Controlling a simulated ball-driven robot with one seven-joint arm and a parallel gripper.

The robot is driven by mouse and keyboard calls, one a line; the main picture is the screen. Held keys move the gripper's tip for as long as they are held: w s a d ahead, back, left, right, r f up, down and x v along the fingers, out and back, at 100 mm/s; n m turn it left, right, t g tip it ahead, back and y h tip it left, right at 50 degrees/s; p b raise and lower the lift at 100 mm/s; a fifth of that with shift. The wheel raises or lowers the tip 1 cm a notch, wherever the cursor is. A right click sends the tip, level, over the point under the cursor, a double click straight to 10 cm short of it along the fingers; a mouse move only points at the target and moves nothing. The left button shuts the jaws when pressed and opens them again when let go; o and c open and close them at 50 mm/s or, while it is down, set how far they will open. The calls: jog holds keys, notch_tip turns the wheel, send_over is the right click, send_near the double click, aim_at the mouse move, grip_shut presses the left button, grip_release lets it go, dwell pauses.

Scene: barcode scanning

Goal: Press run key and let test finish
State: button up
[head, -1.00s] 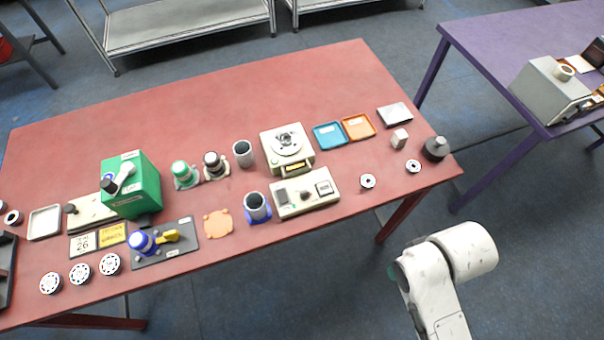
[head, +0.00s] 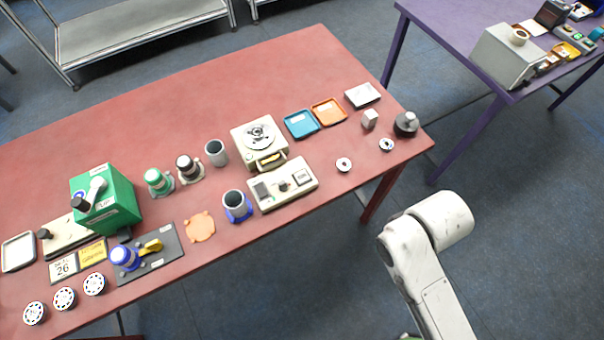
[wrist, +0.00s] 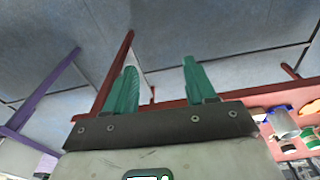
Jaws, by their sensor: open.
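A cream control box (head: 283,184) with a dark display, a dark knob and a pale key with a small dark marking (head: 302,176) sits near the front edge of the red table. Behind it stands a cream test device (head: 259,140) with a round plate on top. I cannot read which key is the run key. In the wrist view my gripper (wrist: 160,88) is open and empty, its two green fingers apart. It points past the table edge and touches nothing. In the head view only my white arm shows, right of the table.
Beside the control box stand a grey cup in a blue ring (head: 237,206) and small rings (head: 343,165). Blue (head: 300,124) and orange trays (head: 328,111) lie behind. A green box (head: 106,199) stands at left. A purple table (head: 440,45) stands at right, with clear floor between.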

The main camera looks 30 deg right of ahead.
grip_shut()
dwell(0.3)
dwell(1.1)
